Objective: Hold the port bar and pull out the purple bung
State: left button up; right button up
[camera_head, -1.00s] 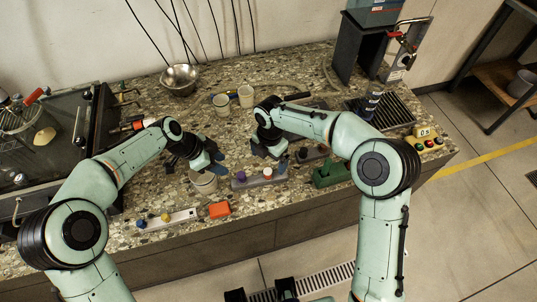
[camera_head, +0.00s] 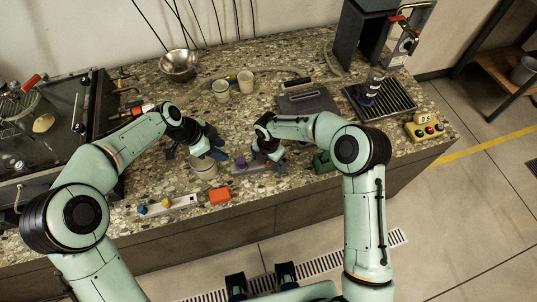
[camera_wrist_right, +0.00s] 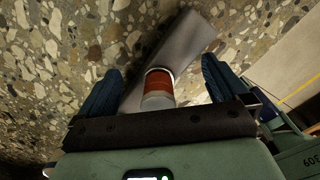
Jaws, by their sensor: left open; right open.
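The grey port bar (camera_head: 249,170) lies on the counter near its front edge. The purple bung (camera_head: 241,162) stands at its left part. My right gripper (camera_head: 269,163) is open over the right part of the bar and hides it. In the right wrist view the bar (camera_wrist_right: 190,42) runs away from between the open fingers (camera_wrist_right: 163,90), and a red bung with a pale band (camera_wrist_right: 158,83) stands between them; I cannot tell if they touch it. My left gripper (camera_head: 198,154) is open, to the left of the purple bung, above a beige cup (camera_head: 204,170).
A pale bar with blue and yellow bungs (camera_head: 180,204) and an orange block (camera_head: 220,196) lie front left. A green block (camera_head: 322,162) is just right of my right gripper. Cups (camera_head: 245,82), a metal bowl (camera_head: 178,66) and a grey plate (camera_head: 306,103) stand behind.

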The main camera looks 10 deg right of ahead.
aim_at(242, 164)
jog(key=shift+f, duration=0.3)
grip_shut()
dwell(0.7)
pick_arm(q)
jog(key=o, duration=0.4)
jog(key=shift+c, duration=0.2)
jog(key=s+d+r+m+y, duration=0.1)
jog(key=s+d+y, duration=0.3)
jog(key=s+d, duration=0.25)
jog(key=f, duration=0.4)
jog(key=d+f, duration=0.1)
jog(key=f, duration=0.2)
jog(key=d+f, duration=0.1)
jog(key=f, duration=0.3)
jog(key=shift+w+f, duration=0.25)
jog(key=shift+f, duration=0.1)
